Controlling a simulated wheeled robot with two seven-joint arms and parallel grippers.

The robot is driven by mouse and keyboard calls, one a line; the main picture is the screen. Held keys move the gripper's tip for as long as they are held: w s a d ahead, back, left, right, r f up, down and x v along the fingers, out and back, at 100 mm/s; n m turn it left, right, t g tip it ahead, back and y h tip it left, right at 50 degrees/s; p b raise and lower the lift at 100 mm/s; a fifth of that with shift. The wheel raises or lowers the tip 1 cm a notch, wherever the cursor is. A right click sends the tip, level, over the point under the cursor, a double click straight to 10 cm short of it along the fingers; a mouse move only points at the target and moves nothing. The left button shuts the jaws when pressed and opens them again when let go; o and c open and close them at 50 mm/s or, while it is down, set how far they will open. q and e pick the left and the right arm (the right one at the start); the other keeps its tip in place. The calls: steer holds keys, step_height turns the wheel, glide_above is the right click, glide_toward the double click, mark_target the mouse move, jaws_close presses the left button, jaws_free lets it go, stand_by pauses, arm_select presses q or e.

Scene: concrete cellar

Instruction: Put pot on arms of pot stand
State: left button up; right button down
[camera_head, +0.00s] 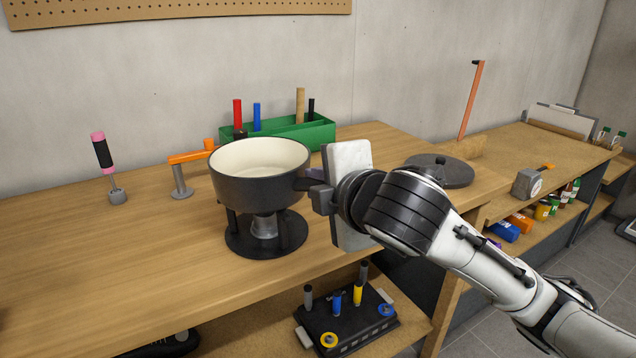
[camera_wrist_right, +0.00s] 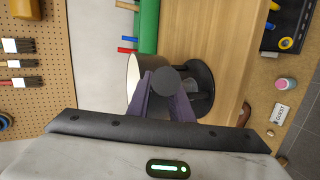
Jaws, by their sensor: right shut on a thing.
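The pot (camera_head: 250,192), dark outside and cream inside, is upright over the pot stand (camera_head: 240,243), a dark round base with upright arms and a small grey burner in its middle. I cannot tell whether the pot's underside touches the arms. My right gripper (camera_head: 309,184) is shut on the pot's handle at the pot's right side. In the right wrist view, the gripper's purple fingers (camera_wrist_right: 167,88) are either side of the dark handle end. The pot (camera_wrist_right: 132,78) and stand base (camera_wrist_right: 205,92) show behind them. My left gripper is not in view.
A green box (camera_head: 320,134) with upright rods stands behind the pot. An orange-armed post (camera_head: 181,182) and a pink-and-black tool (camera_head: 102,152) stand to the left. A dark round lid (camera_head: 450,172) lies to the right. The bench's left front (camera_head: 90,280) is clear.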

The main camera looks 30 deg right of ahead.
steer(key=shift+f, duration=0.1)
stand_by(0.4)
steer(key=c, duration=1.7)
jaws_free()
steer(key=shift+o, duration=0.9)
steer(key=shift+f, duration=0.15)
